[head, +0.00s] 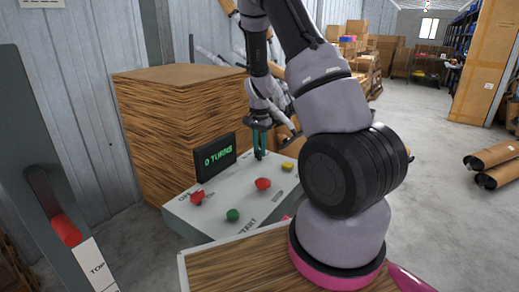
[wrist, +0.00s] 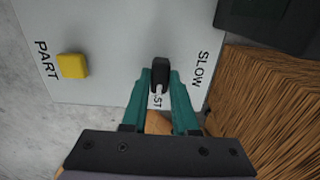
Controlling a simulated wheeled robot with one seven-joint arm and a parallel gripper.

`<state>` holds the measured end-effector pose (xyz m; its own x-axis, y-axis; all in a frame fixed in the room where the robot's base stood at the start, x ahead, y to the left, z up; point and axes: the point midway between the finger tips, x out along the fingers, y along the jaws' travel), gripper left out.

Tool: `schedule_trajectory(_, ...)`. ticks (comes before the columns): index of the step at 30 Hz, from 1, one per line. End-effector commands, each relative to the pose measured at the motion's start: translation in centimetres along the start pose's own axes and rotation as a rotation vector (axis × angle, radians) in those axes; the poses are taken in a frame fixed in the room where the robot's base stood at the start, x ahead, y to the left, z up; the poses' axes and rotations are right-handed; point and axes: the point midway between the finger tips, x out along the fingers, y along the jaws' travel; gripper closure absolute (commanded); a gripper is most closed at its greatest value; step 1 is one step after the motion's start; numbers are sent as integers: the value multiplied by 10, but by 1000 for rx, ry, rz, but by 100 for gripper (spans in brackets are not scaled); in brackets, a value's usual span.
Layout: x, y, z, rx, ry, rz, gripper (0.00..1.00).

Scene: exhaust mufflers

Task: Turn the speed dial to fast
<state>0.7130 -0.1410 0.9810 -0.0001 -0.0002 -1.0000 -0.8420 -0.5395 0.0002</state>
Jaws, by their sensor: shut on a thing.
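The speed dial (wrist: 160,66) is a small black knob on the grey control panel (wrist: 110,25). In the wrist view it stands between the word SLOW and a partly hidden word ending in ST. A pale mark on the dial is on the side toward that ST word. My gripper (wrist: 161,80) has its two green fingers closed on either side of the dial. In the head view my gripper (head: 259,152) reaches down to the panel's far edge, and its fingers hide the dial there.
The panel also carries a yellow button (head: 287,167), a red button (head: 263,184), a green button (head: 233,215) and a red control (head: 197,198) at the left. A display (head: 216,158) reads 0 TURNS. A wooden crate (head: 165,120) stands behind. A red-handled lever (head: 65,228) is at far left.

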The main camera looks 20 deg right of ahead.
Motion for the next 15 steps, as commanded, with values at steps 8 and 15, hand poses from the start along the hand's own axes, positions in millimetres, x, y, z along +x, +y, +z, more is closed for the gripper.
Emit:
schedule_trajectory(8,0,0,-1,1,1,-2,46)
schedule_trajectory(15,0,0,0,0,0,-1,43)
